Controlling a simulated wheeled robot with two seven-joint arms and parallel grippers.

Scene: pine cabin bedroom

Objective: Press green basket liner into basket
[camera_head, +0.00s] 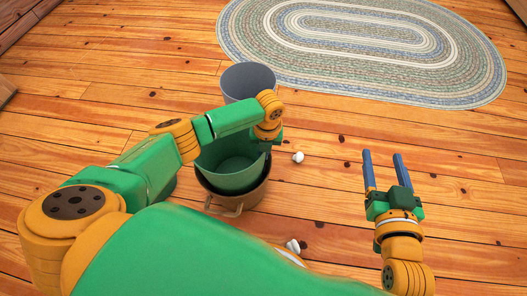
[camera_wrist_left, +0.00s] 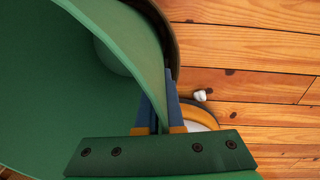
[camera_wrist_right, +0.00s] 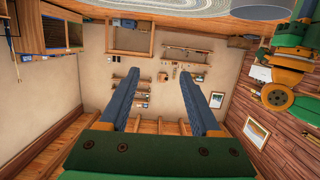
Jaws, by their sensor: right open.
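The green basket liner (camera_head: 235,175) sits inside the brown basket (camera_head: 225,201) on the floor, its wall standing above the basket's rim. My left arm reaches over it, and its wrist hides the right part of the liner's rim. In the left wrist view, my left gripper (camera_wrist_left: 160,115) has one finger on each side of the liner wall (camera_wrist_left: 60,110) and is shut on it. A dark strip of the basket's rim (camera_wrist_left: 168,30) shows just outside the liner. My right gripper (camera_head: 383,160) is open and empty, well right of the basket; its fingers also show in the right wrist view (camera_wrist_right: 160,85).
A grey bin (camera_head: 248,80) stands just behind the basket. Small white objects lie on the floor, one right of the basket (camera_head: 298,157) and one in front (camera_head: 293,245). An oval braided rug (camera_head: 440,85) lies beyond. The wooden floor at right is clear.

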